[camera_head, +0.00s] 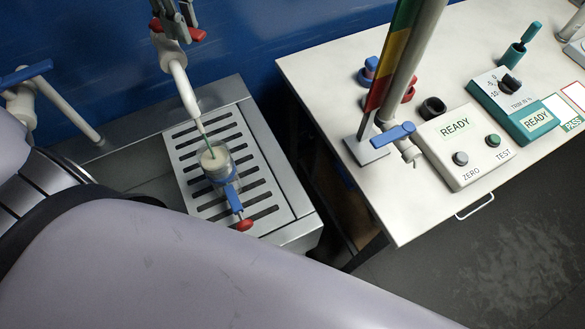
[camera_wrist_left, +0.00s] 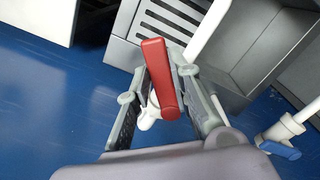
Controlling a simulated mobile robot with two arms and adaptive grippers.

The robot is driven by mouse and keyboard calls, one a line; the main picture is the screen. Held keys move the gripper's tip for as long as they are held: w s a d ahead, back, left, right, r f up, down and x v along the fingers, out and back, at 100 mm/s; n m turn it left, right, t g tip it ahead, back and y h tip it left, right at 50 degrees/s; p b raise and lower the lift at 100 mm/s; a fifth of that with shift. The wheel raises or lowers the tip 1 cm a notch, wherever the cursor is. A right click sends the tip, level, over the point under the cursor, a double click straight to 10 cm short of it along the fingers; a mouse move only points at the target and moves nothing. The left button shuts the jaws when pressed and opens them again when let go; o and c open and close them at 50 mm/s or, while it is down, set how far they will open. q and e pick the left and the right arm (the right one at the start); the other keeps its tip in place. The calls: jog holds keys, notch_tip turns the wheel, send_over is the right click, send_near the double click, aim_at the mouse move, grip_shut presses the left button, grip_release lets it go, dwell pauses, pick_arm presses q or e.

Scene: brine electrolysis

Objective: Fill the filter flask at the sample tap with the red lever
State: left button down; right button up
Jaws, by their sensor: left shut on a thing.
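The sample tap's white spout (camera_head: 182,85) comes down from the blue wall, with its red lever (camera_head: 194,34) at the top. A thin greenish stream runs from the spout into the filter flask (camera_head: 217,165). The flask is clear, with a pale top and a blue side part ending in a red knob (camera_head: 243,225); it stands upright on the slotted drain grate (camera_head: 262,205). My left gripper (camera_head: 177,16) is at the tap, shut on the red lever, which also shows between its fingers in the left wrist view (camera_wrist_left: 163,78). The liquid level is unclear. My right gripper is out of view.
Another tap with a blue lever (camera_head: 26,74) is at the left. My own arm covers the foreground.

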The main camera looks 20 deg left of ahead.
pick_arm(q)
jog(key=shift+w, duration=0.1)
jog(key=shift+w+a+n+b, duration=0.2)
jog(key=shift+w+n+b, duration=0.3)
jog(key=shift+n, duration=0.65)
jog(key=shift+w+a+n+b, duration=0.2)
jog(key=shift+w+n, duration=0.35)
jog(key=shift+n, duration=0.65)
jog(key=shift+w+a+n+b, duration=0.15)
jog(key=shift+w+n+b, duration=0.35)
jog(key=shift+n, duration=0.65)
jog(key=shift+w, duration=0.1)
jog(key=n, duration=0.1)
jog(key=w+a+n, duration=0.1)
jog(key=n, duration=0.1)
jog(key=shift+w+a+b, duration=0.1)
jog(key=shift+a+b, duration=0.05)
jog(key=shift+b, duration=0.25)
jog(key=c, duration=1.4)
grip_release()
jog(key=shift+o, duration=0.2)
